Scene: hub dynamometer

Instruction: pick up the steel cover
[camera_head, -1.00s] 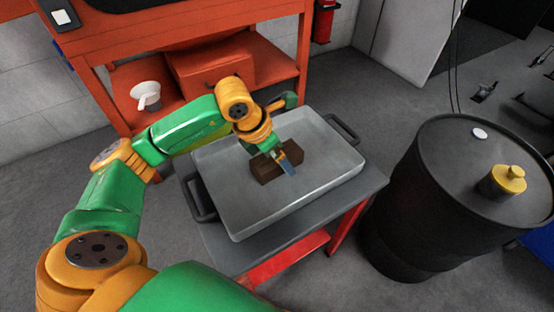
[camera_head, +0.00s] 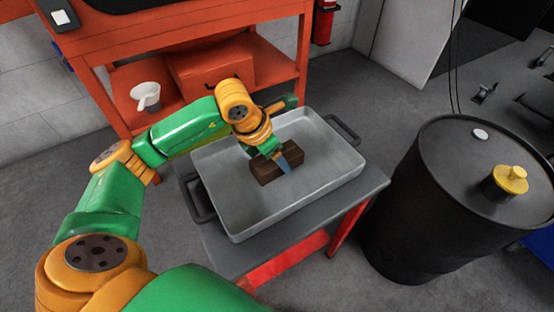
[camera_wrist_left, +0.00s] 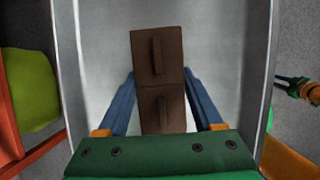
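The steel cover, a dark brown block (camera_head: 267,171) with a raised ridge, lies in a grey metal tray (camera_head: 245,219). In the left wrist view the cover (camera_wrist_left: 157,55) is in the middle, its long side running up the picture. My left gripper (camera_head: 285,160) is down at the right end of the cover. In the left wrist view its two blue fingers (camera_wrist_left: 160,90) stand apart, one on each side of the cover. Whether the fingertips touch the cover's sides cannot be told.
The tray's raised walls surround the cover, and it stands on a grey-topped red cart (camera_head: 366,192). A black drum (camera_head: 420,200) with a yellow cap (camera_head: 509,180) stands at the right. An orange bench (camera_head: 180,35) is behind, with a white funnel (camera_head: 146,95) on its shelf.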

